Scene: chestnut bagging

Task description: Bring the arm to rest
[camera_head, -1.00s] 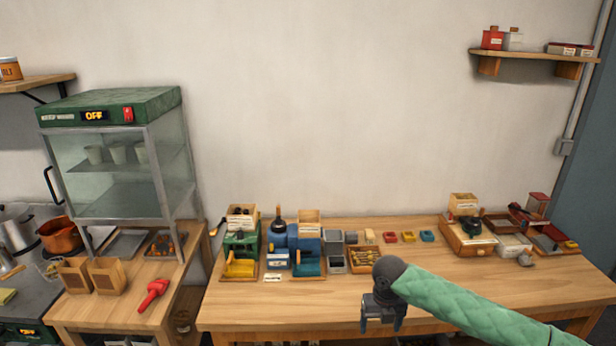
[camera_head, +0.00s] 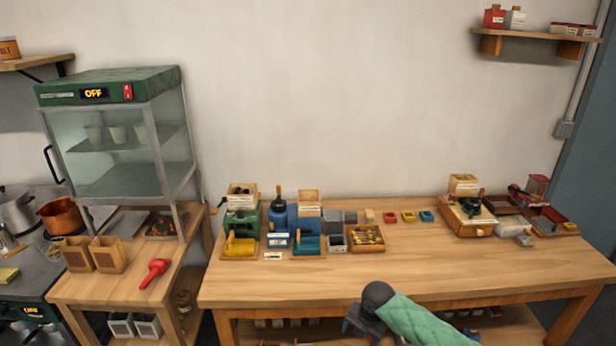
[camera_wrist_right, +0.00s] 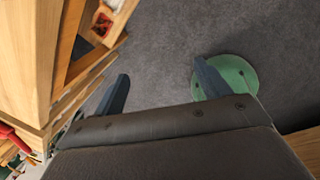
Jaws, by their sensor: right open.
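My right arm, in a green quilted sleeve, comes in from the bottom right of the head view. Its gripper (camera_head: 362,320) is low in front of the long wooden table's (camera_head: 420,275) front edge, partly cut off by its dark wrist. In the right wrist view the two dark fingers of the right gripper (camera_wrist_right: 160,85) are spread wide with only grey floor between them. It holds nothing. My left gripper does not show.
Green and blue dispensers, small boxes and trays stand on the table's back left; more trays (camera_head: 470,215) are at its right. A warming cabinet (camera_head: 115,140) and red scoop (camera_head: 153,272) are at left. A round green disc (camera_wrist_right: 238,80) lies on the floor.

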